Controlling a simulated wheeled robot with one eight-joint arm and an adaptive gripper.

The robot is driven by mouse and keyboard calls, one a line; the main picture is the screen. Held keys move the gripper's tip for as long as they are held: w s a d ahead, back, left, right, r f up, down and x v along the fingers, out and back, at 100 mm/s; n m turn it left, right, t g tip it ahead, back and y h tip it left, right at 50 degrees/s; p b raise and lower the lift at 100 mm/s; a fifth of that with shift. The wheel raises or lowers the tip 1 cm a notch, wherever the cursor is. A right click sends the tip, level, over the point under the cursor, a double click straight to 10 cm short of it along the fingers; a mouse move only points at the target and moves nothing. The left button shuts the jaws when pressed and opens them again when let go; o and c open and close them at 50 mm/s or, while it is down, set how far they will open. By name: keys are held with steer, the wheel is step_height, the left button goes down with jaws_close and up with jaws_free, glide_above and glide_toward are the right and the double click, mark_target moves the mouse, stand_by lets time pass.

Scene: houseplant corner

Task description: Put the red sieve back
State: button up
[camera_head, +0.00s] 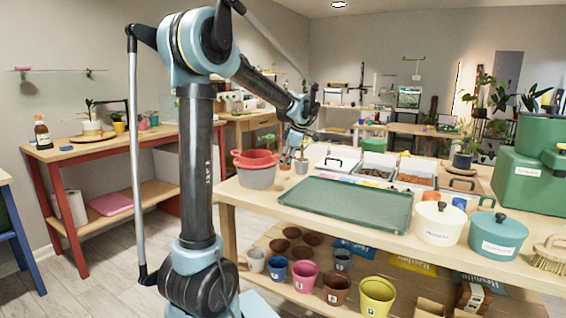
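The red sieve (255,157) rests on top of a grey pot (256,177) at the left end of the wooden potting table. It looks round, with a small red lug at its left side. My gripper (288,158) points down just to the right of the sieve, close to a small pot. It appears apart from the sieve, though depth is hard to judge. Its fingertips are small and partly lost against the things behind, so whether they are open or shut does not show.
A green tray (345,202) covers the middle of the table (262,197). White bins (375,166) stand behind it. A white lidded pot (439,222), a teal lidded pot (496,236) and green canisters (530,180) stand at right. Coloured pots fill the lower shelf.

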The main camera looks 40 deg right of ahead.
steer(key=o, duration=0.4)
steer(key=shift+o, duration=0.2)
steer(key=shift+r, duration=0.5)
steer(key=v, duration=1.2)
steer(key=w+a+f+m+g, duration=0.1)
steer(key=a+f, duration=0.2)
steer(key=a, duration=0.8)
steer(key=w+a+f+m, duration=0.2)
steer(key=a+f, duration=0.1)
steer(key=a, duration=0.8)
steer(key=w+a+f+m+g, duration=0.1)
steer(key=a+f, duration=0.2)
steer(key=a, duration=0.7)
steer(key=s+a+f+m, duration=0.2)
steer(key=s+a+f, duration=0.5)
steer(key=a+f, duration=0.2)
steer(key=s+a+f+m+h, duration=0.1)
steer(key=s+a+f+m, duration=0.2)
steer(key=s+a+f, duration=0.4)
steer(key=a+f, duration=0.3)
steer(key=shift+s+f, duration=0.2)
steer(key=shift+f, duration=0.05)
